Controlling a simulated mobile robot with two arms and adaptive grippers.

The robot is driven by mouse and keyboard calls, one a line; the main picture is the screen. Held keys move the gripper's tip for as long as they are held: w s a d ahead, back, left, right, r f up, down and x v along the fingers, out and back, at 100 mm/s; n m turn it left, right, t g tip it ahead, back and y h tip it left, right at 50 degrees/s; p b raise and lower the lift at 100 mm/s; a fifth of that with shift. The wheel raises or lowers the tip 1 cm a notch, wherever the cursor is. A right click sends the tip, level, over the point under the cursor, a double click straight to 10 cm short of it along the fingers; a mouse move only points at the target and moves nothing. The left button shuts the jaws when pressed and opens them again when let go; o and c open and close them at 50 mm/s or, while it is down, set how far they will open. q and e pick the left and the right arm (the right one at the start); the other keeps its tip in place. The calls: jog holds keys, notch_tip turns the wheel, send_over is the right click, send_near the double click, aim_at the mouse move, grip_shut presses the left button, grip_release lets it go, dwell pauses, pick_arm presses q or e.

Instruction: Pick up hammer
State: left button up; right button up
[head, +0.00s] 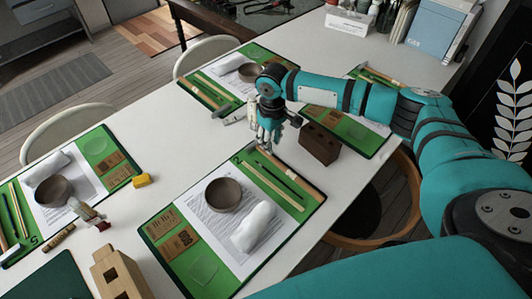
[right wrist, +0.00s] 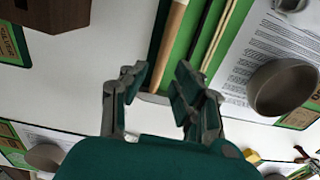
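A thick pale wooden rod, like a handle (right wrist: 168,45), lies along the edge of the near green mat (right wrist: 192,30) in the right wrist view. It is beside thin dark and tan sticks. My right gripper (head: 266,146) points down over the far corner of that mat in the head view. In the right wrist view its fingers (right wrist: 158,82) are apart with nothing held between them, and the rod's near end shows beyond the gap. My left gripper is not in view.
A dark brown block (head: 319,144) stands right of my gripper. A bowl (head: 223,195) and a white rounded object (head: 253,227) are on the near mat. A red-ended tool (head: 89,214) and yellow block (head: 141,181) lie left.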

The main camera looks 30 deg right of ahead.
aim_at(272, 157)
jog(key=shift+s+f, duration=0.25)
jog(key=shift+f, duration=0.75)
notch_tip(272, 157, down, 3)
jog(key=shift+s+f+p, duration=0.15)
jog(key=shift+f+p, duration=0.05)
jog(key=shift+p, duration=0.2)
jog(key=shift+a+f, duration=0.1)
jog(key=shift+f, duration=0.15)
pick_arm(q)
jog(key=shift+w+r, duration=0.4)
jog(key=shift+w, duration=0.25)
pick_arm(e)
grip_shut()
